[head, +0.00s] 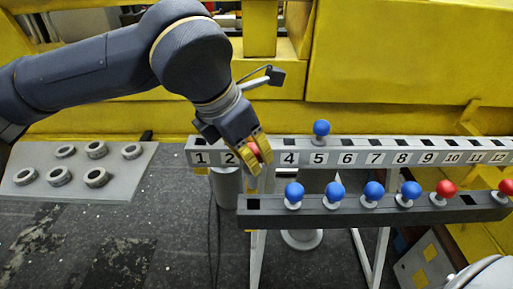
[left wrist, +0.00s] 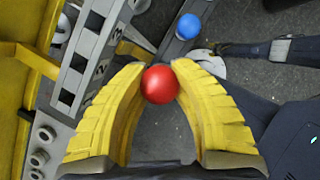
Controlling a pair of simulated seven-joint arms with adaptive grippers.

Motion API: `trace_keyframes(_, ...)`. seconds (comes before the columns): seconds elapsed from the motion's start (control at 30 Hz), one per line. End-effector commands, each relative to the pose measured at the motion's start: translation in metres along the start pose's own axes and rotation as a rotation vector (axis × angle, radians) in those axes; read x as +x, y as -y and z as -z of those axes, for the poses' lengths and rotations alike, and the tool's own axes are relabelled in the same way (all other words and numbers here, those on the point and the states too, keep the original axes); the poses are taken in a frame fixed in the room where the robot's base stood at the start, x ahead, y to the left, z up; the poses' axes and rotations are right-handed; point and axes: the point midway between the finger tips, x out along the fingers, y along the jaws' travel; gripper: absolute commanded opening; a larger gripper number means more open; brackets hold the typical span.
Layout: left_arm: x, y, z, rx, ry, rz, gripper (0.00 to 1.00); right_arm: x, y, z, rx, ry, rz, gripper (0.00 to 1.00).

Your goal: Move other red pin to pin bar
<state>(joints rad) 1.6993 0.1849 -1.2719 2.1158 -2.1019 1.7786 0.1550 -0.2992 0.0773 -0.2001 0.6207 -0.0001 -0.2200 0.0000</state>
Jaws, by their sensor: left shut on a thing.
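My left gripper (head: 256,158) is shut on a red pin (head: 253,151) at the numbered pin bar (head: 330,143), covering the 3 label. In the left wrist view the red ball (left wrist: 160,84) sits between the yellow fingertips (left wrist: 159,78); its lower part is hidden, so I cannot tell whether it is in a hole. A blue pin (head: 321,128) stands at 5 on the numbered bar. The dark front bar (head: 300,214) holds several blue pins (head: 335,190) and two red pins, one (head: 446,188) near its right end and one (head: 506,187) at the picture's edge.
A grey plate (head: 120,172) with several metal rings lies at the left. Yellow structure (head: 410,50) stands close behind the numbered bar. The front bar has empty holes at its left end and between its two red pins.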

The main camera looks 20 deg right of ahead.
Motion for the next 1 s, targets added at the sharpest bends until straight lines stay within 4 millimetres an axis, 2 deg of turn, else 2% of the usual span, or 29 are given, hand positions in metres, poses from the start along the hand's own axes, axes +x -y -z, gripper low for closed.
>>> trace_keyframes(0.6, 0.036, 0.000, 0.015, -0.002, 0.000, 0.002, 0.00, 0.000, -0.003, -0.005, -0.002, 0.006, -0.003, 0.44)
trace_keyframes(1.0, 0.045, 0.000, 0.019, -0.001, 0.001, 0.002, 0.00, 0.000, -0.004, -0.003, -0.002, 0.003, -0.003, 0.44)
